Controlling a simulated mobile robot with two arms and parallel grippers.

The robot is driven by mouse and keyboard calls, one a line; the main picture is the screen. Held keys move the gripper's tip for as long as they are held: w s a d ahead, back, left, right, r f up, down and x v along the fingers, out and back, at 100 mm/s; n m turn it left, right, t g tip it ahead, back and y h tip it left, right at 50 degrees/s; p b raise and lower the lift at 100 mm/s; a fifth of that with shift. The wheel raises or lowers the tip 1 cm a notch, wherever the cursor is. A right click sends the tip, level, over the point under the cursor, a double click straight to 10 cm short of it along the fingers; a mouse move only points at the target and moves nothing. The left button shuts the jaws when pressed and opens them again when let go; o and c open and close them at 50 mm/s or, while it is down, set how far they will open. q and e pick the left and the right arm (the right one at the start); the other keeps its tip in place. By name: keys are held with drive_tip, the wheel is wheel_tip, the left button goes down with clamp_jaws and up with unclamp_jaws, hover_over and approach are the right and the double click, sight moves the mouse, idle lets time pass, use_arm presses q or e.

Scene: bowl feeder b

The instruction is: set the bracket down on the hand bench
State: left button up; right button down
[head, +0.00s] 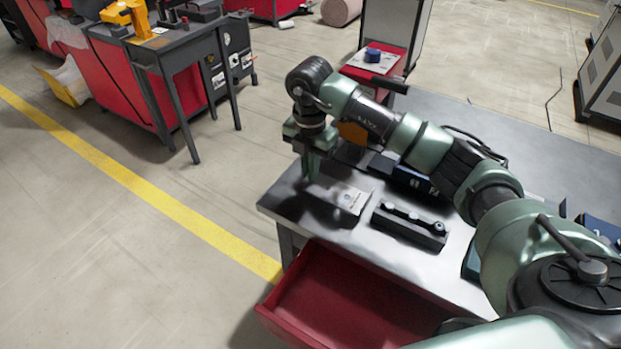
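The hand bench (302,222) has a grey metal top and fills the right half of the head view. My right arm reaches across it from the right, and my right gripper (311,164) points down over the bench's far left corner area. The fingertips are small and dark here, so I cannot tell whether they are open or shut. I cannot make out the bracket for certain, in the gripper or on the bench. My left gripper is out of view.
A pale labelled block (350,198) and a black bar with knobs (409,226) lie on the bench near the gripper. A red drawer (345,300) stands open below the front edge. Another bench (178,50) stands across the yellow floor line.

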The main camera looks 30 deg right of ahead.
wheel_tip(320, 180, down, 3)
drive_tip(key=shift+r, duration=0.1)
drive_tip(key=shift+f, duration=0.3)
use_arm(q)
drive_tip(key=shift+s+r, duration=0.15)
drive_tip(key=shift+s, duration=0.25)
use_arm(e)
drive_tip(key=shift+f, duration=0.2)
drive_tip(key=c, duration=1.6)
unclamp_jaws()
drive_tip(key=shift+c, duration=0.2)
drive_tip(key=shift+r, duration=0.15)
